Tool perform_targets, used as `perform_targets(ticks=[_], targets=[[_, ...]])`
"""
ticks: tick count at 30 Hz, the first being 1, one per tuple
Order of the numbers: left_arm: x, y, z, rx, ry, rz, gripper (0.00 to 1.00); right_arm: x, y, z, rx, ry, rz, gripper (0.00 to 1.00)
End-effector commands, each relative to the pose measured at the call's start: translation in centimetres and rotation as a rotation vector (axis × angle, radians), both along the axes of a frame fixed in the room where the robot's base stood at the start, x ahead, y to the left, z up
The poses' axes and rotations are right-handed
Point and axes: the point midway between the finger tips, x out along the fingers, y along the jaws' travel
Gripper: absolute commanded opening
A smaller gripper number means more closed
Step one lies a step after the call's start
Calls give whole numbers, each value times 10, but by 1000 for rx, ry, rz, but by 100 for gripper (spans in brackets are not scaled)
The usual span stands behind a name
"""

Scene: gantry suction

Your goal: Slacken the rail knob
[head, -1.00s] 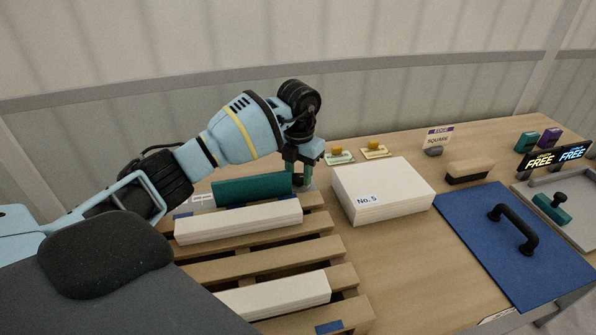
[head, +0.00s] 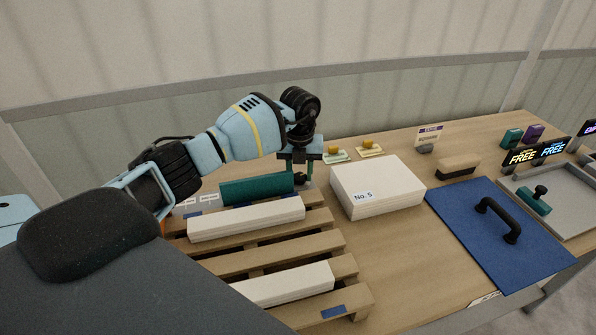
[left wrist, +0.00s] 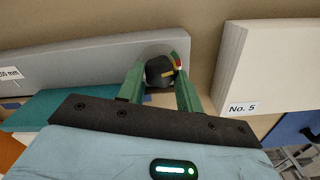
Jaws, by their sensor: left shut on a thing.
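A white label reading "mm" sits on the rail at the left of the wrist view. My right gripper is not in view.
A wooden pallet (head: 262,258) with white bars lies in front of the gripper. A white stack marked No. 5 (head: 378,187) stands close to its right. Two small cards with yellow pieces (head: 368,147) lie behind. A blue board with a black handle (head: 497,230) is farther right.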

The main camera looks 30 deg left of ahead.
Motion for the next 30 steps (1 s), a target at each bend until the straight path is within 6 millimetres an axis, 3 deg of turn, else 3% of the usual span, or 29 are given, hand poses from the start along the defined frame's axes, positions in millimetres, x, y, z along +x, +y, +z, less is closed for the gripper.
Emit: perform_targets(ticks=[12, 13, 17, 26, 30], targets=[[0, 1, 0, 1, -1, 8, 13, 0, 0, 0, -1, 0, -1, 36], [0, 0, 0, 1, -1, 8, 38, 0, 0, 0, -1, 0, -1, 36], [0, 0, 0, 1, -1, 7, 55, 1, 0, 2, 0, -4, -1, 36], [0, 0, 1, 1, -1, 7, 57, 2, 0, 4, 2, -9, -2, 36], [1, 0, 12, 0, -4, 6, 57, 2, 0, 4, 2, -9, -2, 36]])
